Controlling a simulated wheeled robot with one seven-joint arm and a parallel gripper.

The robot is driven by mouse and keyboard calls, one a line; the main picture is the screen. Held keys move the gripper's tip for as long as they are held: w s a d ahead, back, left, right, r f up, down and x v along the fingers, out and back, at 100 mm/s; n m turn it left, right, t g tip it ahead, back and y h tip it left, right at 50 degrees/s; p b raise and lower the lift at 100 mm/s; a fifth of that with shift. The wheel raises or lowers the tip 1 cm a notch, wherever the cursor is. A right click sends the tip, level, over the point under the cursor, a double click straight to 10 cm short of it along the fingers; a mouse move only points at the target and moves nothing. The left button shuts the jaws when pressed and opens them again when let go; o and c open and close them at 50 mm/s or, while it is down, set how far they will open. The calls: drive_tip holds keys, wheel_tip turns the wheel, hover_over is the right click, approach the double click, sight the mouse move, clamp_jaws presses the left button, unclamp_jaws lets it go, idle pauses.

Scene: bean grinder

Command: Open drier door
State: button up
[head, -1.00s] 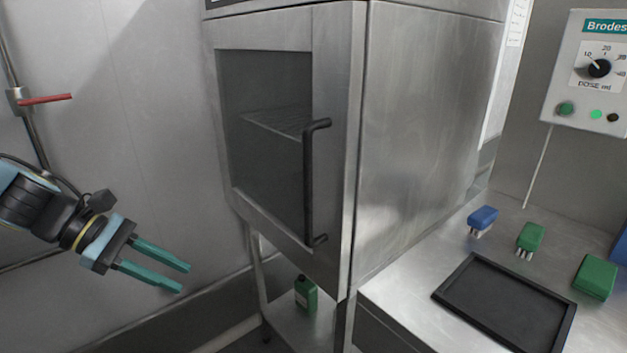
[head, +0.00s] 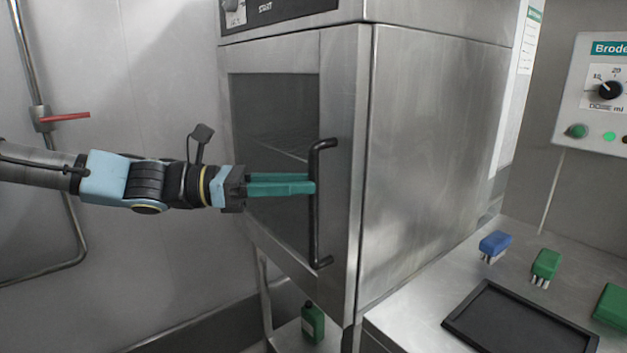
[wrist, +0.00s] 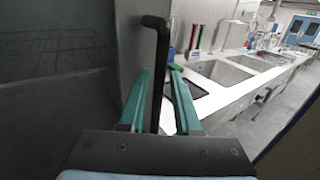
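The drier is a steel cabinet with a glazed door (head: 342,110), which looks shut in the head view. Its black vertical bar handle (head: 316,225) is on the door's right side. My gripper (head: 312,184) has teal fingers that reach the handle at its upper middle. In the wrist view the handle (wrist: 163,55) stands between the two fingers (wrist: 158,92), with a gap showing toward the right finger. The fingers are apart. Whether the left finger touches the bar I cannot tell.
A green bottle (head: 313,322) stands on the shelf below the drier. A pipe with a red lever (head: 65,117) runs along the left wall.

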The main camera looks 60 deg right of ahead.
drive_tip(key=shift+x, duration=1.4)
drive_tip(key=shift+c, duration=0.2)
clamp_jaws()
